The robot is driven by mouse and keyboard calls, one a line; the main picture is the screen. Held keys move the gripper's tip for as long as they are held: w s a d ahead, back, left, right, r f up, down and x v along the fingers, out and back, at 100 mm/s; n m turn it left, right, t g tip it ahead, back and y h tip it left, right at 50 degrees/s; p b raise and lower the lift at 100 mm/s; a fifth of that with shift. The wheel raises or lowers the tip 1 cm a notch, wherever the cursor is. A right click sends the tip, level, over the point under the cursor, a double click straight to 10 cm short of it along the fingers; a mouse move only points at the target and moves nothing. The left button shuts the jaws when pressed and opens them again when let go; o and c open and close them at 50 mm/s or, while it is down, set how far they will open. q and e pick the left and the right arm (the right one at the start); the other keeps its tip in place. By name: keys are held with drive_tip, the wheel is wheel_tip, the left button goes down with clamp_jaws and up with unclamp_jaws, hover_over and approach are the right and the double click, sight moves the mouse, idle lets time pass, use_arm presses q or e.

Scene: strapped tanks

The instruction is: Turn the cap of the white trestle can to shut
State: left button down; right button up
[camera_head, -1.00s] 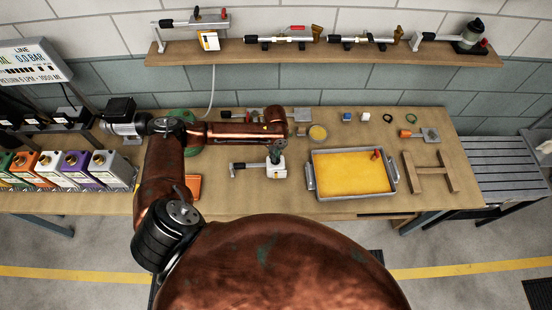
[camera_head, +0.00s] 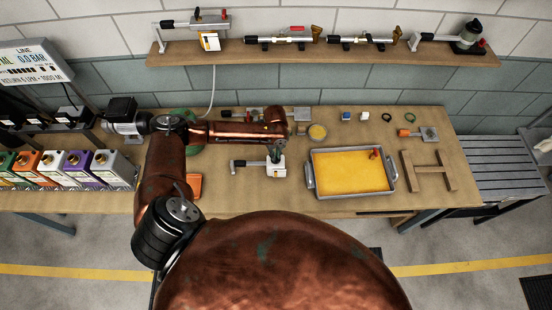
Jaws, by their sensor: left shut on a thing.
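A small white can (camera_head: 276,171) stands on the wooden bench, with a dark-ended grey pipe or handle reaching out to its left. My left gripper (camera_head: 275,157) points down onto the top of this can. Its fingers are shut on the cap there, and they hide most of it, so the cap's turn cannot be read. My right gripper is not in view.
Several coloured cans stand at far left, including a white one (camera_head: 54,170). A shelf (camera_head: 230,53) holds pipe fittings.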

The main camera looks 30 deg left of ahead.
use_arm(q)
drive_tip(key=shift+r+m+p, duration=0.1)
drive_tip(key=shift+m+p, duration=0.4)
drive_tip(key=shift+m, duration=0.9)
drive_tip(key=shift+m+p, duration=0.45)
drive_tip(key=shift+m, duration=0.95)
